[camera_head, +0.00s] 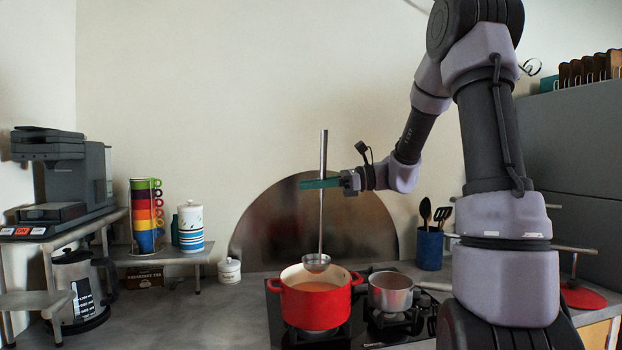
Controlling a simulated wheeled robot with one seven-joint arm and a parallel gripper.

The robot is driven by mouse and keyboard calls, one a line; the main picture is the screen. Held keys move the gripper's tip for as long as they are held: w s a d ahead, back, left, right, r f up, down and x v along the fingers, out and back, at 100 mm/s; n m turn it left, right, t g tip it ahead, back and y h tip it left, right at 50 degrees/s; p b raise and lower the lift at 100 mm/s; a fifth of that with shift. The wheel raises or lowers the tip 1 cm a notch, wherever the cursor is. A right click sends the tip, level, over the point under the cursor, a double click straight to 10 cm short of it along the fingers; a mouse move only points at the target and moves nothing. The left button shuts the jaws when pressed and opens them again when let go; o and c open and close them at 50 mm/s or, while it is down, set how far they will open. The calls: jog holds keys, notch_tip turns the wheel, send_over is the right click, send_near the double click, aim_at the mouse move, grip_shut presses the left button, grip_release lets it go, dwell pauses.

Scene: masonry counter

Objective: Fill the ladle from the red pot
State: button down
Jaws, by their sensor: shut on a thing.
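The red pot (316,308) stands on the stove's left front burner, with a tan liquid (312,286) in it. The metal ladle (322,200) hangs nearly upright, its bowl (316,262) at the height of the pot's rim, over the far part of the opening. I cannot tell whether the bowl holds liquid or touches the pot. My gripper (322,183), with green fingers, comes in from the right and is shut on the upper part of the ladle's handle.
A small steel saucepan (390,292) stands right of the red pot on the black stove (278,322). A blue utensil holder (430,249) is behind right. Stacked mugs (146,215), a white canister (191,228) and a kettle (78,290) are left. Counter left of the stove is clear.

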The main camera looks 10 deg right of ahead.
jog(key=shift+f, duration=6.2)
notch_tip(320, 180, up, 16)
jog(key=shift+f, duration=0.15)
